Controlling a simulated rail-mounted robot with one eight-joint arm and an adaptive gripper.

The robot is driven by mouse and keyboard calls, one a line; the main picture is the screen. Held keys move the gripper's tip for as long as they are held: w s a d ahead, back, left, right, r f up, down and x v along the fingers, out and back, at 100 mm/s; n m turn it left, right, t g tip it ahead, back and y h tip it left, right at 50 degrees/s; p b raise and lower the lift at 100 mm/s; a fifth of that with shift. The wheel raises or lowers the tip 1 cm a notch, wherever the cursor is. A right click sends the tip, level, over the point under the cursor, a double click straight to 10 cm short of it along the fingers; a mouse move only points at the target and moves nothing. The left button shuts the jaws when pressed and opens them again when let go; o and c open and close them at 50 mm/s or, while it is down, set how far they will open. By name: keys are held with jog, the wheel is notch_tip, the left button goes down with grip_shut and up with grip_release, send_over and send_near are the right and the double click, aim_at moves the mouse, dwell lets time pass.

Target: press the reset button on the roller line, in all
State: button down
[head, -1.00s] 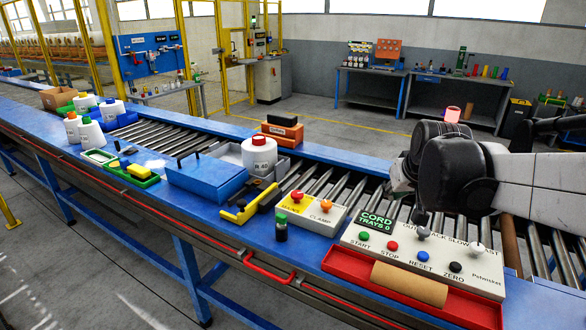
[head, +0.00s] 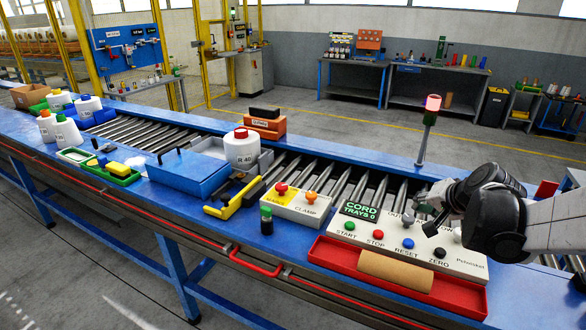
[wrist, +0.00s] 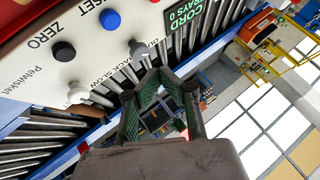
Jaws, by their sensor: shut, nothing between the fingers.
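The blue RESET button (head: 408,243) sits on the white control panel (head: 345,242), between the red STOP button (head: 378,235) and the black ZERO button (head: 440,252). In the wrist view the blue button (wrist: 110,19) is near the top edge, left of centre, with the ZERO button (wrist: 63,50) below left of it. My gripper (head: 430,224) is shut and empty, at the panel's back right side, behind and right of the blue button. In the wrist view my gripper (wrist: 158,82) is apart from the blue button. Contact with the panel cannot be told.
A grey knob (wrist: 138,50) and a white knob (wrist: 78,92) stand up from the panel near my gripper. A red tray (head: 330,258) with a brown cardboard tube (head: 395,270) lies in front. A post with a lit red lamp (head: 432,104) rises behind the rollers.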

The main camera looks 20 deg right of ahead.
aim_at(410, 242)
jog(key=shift+f, duration=0.1)
notch_tip(410, 242, down, 9)
jog(key=b, duration=0.7)
jog(key=shift+r, duration=0.2)
jog(key=shift+f, duration=0.15)
dwell(1.0)
jog(key=shift+f+b, duration=0.3)
jog(key=shift+b, duration=0.1)
jog(key=shift+f+b, duration=0.45)
jog(key=shift+f, duration=0.05)
dwell(0.7)
jog(key=shift+r, duration=0.15)
jog(key=shift+r+p, duration=0.7)
jog(key=shift+r, duration=0.1)
jog(key=shift+r, duration=0.1)
